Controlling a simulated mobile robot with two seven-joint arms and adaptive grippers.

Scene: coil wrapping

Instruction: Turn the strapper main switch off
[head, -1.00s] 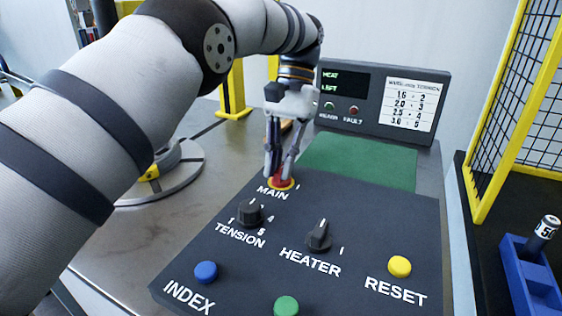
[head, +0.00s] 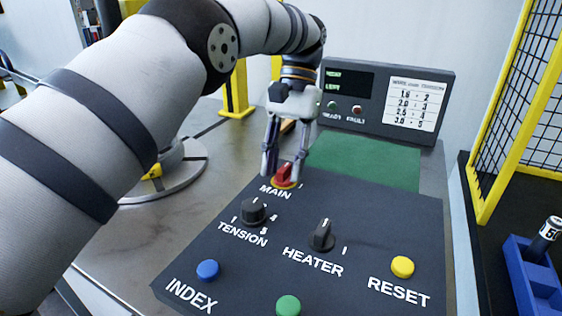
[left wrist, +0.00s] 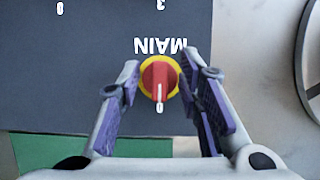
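The main switch is a red knob (head: 285,174) on a yellow ring, beside the MAIN label on the dark control panel (head: 370,215). In the left wrist view the red knob (left wrist: 159,80) shows a white line pointing to a 0 mark, away from the label. My left gripper (head: 284,172) is open just above the switch. In the left wrist view its two fingers (left wrist: 160,125) are spread on either side of the knob, with gaps to it. My right gripper is not in view.
The panel also carries a tension dial (head: 253,211), a heater knob (head: 322,235), and blue (head: 208,270), green (head: 288,306) and yellow (head: 402,267) buttons. A display box (head: 384,98) stands behind. Yellow-framed mesh (head: 520,110) and a blue holder (head: 533,277) are at right.

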